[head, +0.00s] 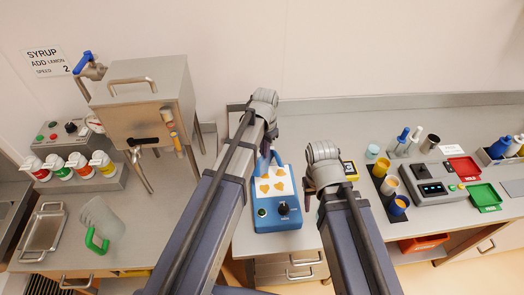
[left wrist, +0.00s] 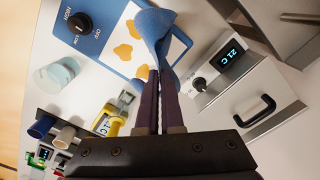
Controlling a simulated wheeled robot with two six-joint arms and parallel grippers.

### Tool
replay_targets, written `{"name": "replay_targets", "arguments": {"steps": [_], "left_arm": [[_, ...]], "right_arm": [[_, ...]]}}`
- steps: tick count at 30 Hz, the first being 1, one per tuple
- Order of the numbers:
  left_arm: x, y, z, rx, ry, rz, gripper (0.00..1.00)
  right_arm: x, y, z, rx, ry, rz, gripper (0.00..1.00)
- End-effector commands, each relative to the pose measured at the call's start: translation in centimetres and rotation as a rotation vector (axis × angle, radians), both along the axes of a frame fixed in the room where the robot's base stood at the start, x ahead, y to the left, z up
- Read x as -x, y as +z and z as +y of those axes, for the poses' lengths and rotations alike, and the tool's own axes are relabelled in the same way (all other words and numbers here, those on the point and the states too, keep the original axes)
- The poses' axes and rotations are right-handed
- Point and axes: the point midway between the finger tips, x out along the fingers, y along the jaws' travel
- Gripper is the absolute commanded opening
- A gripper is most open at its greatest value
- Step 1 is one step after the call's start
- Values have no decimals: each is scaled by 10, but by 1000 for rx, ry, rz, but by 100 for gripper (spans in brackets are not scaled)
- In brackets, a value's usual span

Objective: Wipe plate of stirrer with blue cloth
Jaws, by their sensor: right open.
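The stirrer (head: 278,218) is a blue box with a knob and a white square plate (head: 283,190) bearing several orange-yellow stains. In the left wrist view the plate (left wrist: 117,50) and its stains also show. My left gripper (head: 271,143) is at the far edge of the stirrer. In the left wrist view its fingers (left wrist: 158,98) are shut on the blue cloth (left wrist: 154,28), which hangs over the plate's edge; I cannot tell if it presses on the plate. In the head view the cloth (head: 264,162) is partly hidden. My right gripper (head: 309,203) is open and empty, right of the stirrer.
A yellow device (head: 349,169) stands right of the stirrer, near a control box (head: 429,186) and several cups. Left are a steel hopper (head: 145,100), several capped bottles and a jug (head: 102,216). A heater box with a display (left wrist: 226,62) stands close to the left gripper.

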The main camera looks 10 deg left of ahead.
Motion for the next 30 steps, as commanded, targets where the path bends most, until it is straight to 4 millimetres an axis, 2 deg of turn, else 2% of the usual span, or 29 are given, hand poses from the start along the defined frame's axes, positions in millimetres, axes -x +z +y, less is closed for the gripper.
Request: {"name": "replay_targets", "arguments": {"steps": [10, 14, 30], "left_arm": [[-1, -2, -1, 0, -13, 0, 0], [-1, -8, -1, 0, -13, 0, 0], [-1, -70, -1, 0, -12, 0, 0]], "right_arm": [[0, -2, 0, 0, 0, 0, 50], [0, -8, 0, 0, 1, 0, 50], [0, -70, 0, 2, 14, 1, 50]]}}
